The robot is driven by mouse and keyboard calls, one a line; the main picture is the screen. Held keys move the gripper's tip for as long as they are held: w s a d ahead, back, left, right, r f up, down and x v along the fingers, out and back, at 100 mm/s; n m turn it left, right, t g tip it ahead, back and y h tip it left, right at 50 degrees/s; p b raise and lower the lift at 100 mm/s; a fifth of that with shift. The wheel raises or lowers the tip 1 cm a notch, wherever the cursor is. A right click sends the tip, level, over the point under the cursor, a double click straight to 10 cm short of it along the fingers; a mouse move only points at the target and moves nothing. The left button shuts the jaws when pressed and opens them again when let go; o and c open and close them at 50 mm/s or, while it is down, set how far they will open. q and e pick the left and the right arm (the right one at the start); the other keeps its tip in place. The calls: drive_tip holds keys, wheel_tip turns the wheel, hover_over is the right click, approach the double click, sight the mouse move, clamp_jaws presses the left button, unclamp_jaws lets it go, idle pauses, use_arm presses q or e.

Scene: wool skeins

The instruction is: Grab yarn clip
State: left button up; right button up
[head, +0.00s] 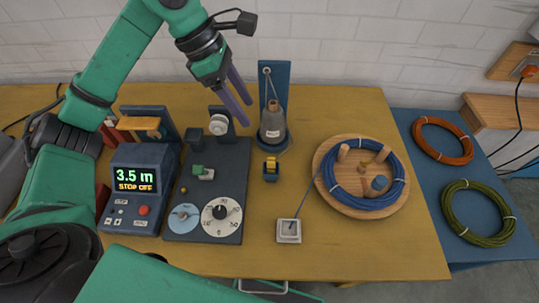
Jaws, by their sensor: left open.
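A small yellow-and-dark piece (271,168) stands on the table in front of the grey cone. A small pale square block (289,231) sits nearer the front edge, with blue yarn running up from it to the blue skein (333,185). I cannot tell for sure which of the two is the yarn clip. My left gripper (246,112) is open, with its two purple fingers angled down and apart. It hangs at the back of the table, left of the grey cone, with nothing between its fingers. My right gripper is not in view.
The skein lies on a round wooden board (325,147) with pegs. A grey cone (272,128) stands before a blue post (283,75). A dark dial panel (231,160) and a "3.5 m" display box (142,183) stand left. Orange (417,137) and green (447,222) coils lie right.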

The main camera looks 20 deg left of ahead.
sight(271, 160)
use_arm(q)
drive_tip(key=x, duration=0.6)
drive_tip(key=b+x, duration=0.1)
drive_tip(key=x, duration=0.5)
drive_tip(key=s+a+b+x, duration=0.1)
drive_tip(key=x, duration=0.5)
drive_tip(key=shift+f, duration=0.5)
drive_tip(key=shift+w+d+f, duration=0.1)
drive_tip(key=shift+w+f, duration=0.05)
drive_tip(key=shift+f, duration=0.2)
clamp_jaws()
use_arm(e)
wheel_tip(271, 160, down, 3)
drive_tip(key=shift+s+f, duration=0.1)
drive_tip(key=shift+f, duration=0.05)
